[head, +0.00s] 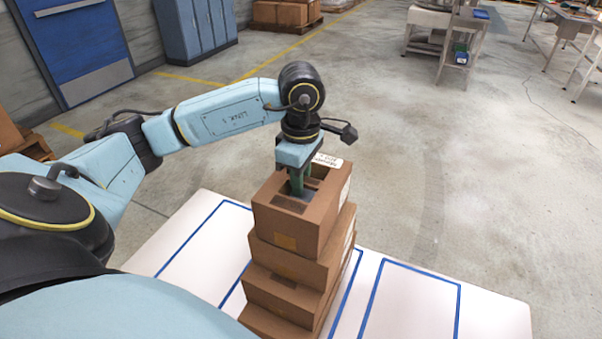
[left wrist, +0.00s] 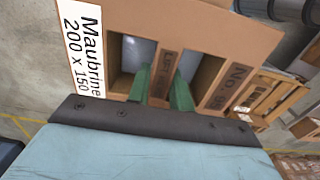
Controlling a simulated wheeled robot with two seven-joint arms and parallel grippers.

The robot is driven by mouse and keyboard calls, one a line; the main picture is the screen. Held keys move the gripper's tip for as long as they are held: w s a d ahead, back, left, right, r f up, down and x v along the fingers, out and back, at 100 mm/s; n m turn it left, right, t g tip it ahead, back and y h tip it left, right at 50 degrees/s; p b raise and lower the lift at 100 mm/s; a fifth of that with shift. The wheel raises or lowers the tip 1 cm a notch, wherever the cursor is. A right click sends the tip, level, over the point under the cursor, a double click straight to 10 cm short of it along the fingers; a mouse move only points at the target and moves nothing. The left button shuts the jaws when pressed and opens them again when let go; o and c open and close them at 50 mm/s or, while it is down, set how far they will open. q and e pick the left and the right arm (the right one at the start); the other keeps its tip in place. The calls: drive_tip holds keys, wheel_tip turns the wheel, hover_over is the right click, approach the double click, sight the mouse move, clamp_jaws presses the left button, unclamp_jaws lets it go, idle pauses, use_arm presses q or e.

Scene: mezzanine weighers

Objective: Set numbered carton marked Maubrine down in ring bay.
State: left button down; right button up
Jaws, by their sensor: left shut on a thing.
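The carton marked Maubrine (head: 284,230) is a brown box with two openings in its top and a white label. The left wrist view shows its label (left wrist: 82,50), reading "Maubrine 200 x 150". My left gripper (head: 297,190) points down into its top. In the left wrist view, the green fingers (left wrist: 162,88) are shut on the strip between the openings. The carton is at the top of a stack of similar cartons (head: 285,297); I cannot tell whether it touches the one below. Blue outlined bays mark the white table (head: 505,312); no ring mark is readable. My right gripper is out of view.
An empty blue-outlined bay (head: 412,308) lies right of the stack. Another outlined area (head: 205,243) lies to its left, partly behind my arm. Beyond the table is open concrete floor, with a metal bench (head: 428,22) at the back right and blue cabinets (head: 195,27) at the back left.

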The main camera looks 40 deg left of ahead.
use_arm(q)
drive_tip(key=shift+f, duration=0.25)
idle(0.4)
drive_tip(key=c, duration=1.2)
unclamp_jaws()
drive_tip(key=shift+o, duration=0.2)
wheel_tip(320, 180, up, 14)
drive_tip(key=p, duration=0.1)
drive_tip(key=shift+f+p, duration=0.25)
drive_tip(key=shift+p, duration=0.05)
